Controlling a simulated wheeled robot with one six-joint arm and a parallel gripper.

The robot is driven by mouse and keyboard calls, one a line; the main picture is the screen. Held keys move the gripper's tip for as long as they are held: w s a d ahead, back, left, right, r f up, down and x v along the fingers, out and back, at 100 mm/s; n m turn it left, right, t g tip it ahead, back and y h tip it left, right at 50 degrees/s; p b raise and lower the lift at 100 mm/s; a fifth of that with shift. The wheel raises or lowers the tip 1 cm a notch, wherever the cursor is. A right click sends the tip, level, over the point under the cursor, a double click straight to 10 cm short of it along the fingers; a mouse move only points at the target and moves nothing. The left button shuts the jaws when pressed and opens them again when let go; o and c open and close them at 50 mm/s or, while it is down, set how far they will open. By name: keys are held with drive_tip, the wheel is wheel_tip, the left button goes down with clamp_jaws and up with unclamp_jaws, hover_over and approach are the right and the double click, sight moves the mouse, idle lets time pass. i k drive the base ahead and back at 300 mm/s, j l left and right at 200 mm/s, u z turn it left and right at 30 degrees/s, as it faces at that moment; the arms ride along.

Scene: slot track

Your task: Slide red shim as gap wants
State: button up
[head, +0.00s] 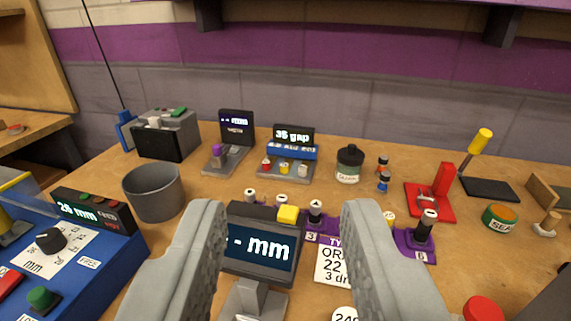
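A small grey station stands at the back middle, with a display (293,135) that seems to read "35 gap" above a blue strip. On its sloped grey front (283,175) sit a small red piece (266,162), a yellow piece (284,167) and a white piece (303,170), side by side. The red one is leftmost; I cannot tell whether it is the shim. My gripper (283,207) is open, with nothing between its fingers. It is in the foreground, well short of the station and apart from it.
A grey bin (154,192) and a blue "26 mm" machine (75,245) are at left. A purple numbered rack (410,246), a red clamp (432,203) and a dark jar (349,164) are at right.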

sight(268, 165)
drive_tip(key=j+z, duration=0.45)
drive_tip(key=j, duration=0.6)
drive_tip(key=k+j+z, duration=0.1)
drive_tip(key=j+z, duration=0.4)
drive_tip(key=j, duration=0.6)
drive_tip(key=l+u, duration=0.5)
drive_tip(key=l, duration=0.45)
drive_tip(key=k+l+u, duration=0.1)
drive_tip(key=l+u, duration=0.35)
drive_tip(key=l, duration=0.5)
drive_tip(key=i+j+z, duration=0.15)
drive_tip(key=i+j, duration=0.1)
drive_tip(key=j, duration=0.1)
